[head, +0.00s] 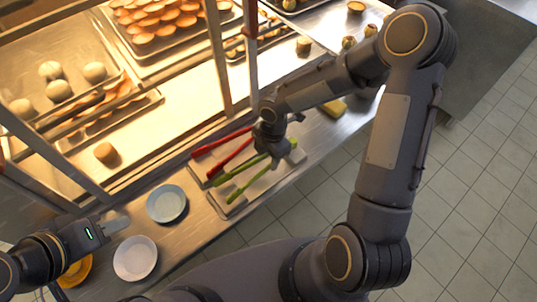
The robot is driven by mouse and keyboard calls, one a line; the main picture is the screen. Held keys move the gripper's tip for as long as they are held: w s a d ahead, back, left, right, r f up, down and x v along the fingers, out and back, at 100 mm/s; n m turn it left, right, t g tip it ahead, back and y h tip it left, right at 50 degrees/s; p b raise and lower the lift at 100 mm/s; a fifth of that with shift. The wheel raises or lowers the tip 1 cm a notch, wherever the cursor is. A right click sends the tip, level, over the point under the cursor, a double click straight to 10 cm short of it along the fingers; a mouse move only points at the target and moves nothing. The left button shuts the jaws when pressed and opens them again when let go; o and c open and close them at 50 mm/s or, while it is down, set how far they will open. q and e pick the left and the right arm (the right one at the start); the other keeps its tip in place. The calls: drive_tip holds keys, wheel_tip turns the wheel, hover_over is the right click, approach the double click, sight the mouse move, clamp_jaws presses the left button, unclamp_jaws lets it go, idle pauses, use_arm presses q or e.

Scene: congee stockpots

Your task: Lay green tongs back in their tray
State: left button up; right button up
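The green tongs (247,182) show as two long green arms spread in a V, over a pale flat tray (262,187) at the counter's front edge. Their narrow end is at my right gripper (272,150), which comes down over it and hides it. I cannot tell whether the fingers grip the tongs, or whether the tongs touch the tray. Red tongs (228,156) lie just behind, over a second pale tray (203,165). My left gripper (118,222) is at the lower left, over the counter and away from the tongs; its opening is unclear.
A blue plate (166,203), a white plate (135,258) and a partly hidden orange plate (76,271) stand on the counter at left. A glass-fronted food case (160,110) with metal posts runs behind. Tiled floor lies in front.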

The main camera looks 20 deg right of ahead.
drive_tip(key=shift+f+b, duration=0.35)
drive_tip(key=shift+f, duration=0.4)
drive_tip(key=o, duration=0.6)
drive_tip(key=shift+w+d+r+p, duration=0.15)
drive_tip(key=shift+r+p, duration=0.1)
drive_tip(key=shift+r, duration=1.05)
drive_tip(key=shift+s+d+r+p, duration=0.1)
drive_tip(key=shift+r+p, duration=0.2)
drive_tip(key=shift+r, duration=1.05)
drive_tip(key=shift+w+d+r+p, duration=0.15)
drive_tip(key=shift+r+p, duration=0.1)
drive_tip(key=shift+r, duration=1.05)
drive_tip(key=shift+r, duration=0.1)
